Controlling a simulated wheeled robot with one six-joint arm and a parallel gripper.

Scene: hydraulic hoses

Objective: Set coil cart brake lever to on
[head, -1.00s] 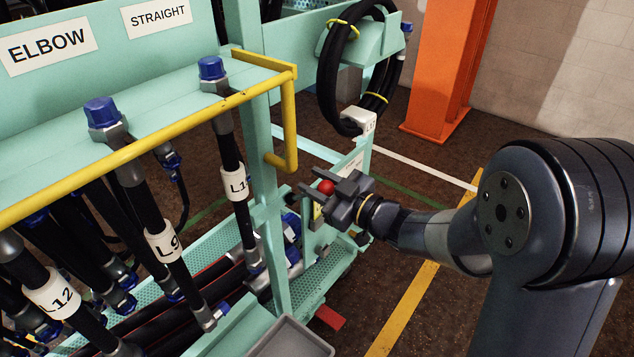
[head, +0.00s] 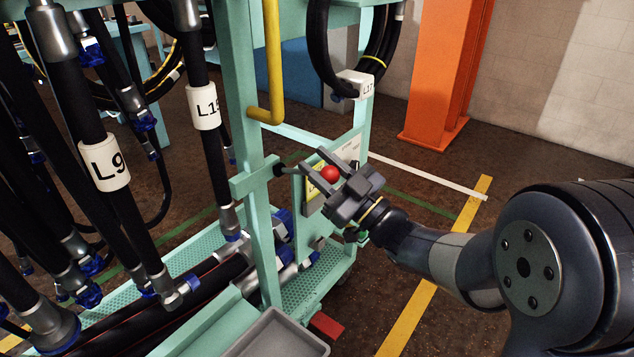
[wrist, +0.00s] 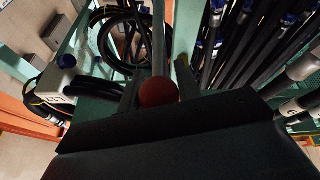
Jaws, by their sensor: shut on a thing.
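The brake lever's red ball knob (head: 330,174) is between the fingers of my gripper (head: 328,168) in the head view, beside the cart's right-hand post. My gripper is shut on the knob. In the wrist view the red knob (wrist: 157,92) sits at the middle, with a grey rod beyond it. The mint-green coil cart (head: 250,150) fills the left and middle of the head view. A yellow label plate (head: 314,188) and a white one sit just behind the gripper, partly covered by it. The brake's markings are too small to read.
Black hoses with tags L9 (head: 104,165) and L15 (head: 206,107) hang on the left. A yellow rail (head: 272,60) ends above the gripper. A coiled hose (head: 318,50) hangs behind. A grey tray (head: 275,335) is at the bottom. An orange column (head: 440,70) stands at the back.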

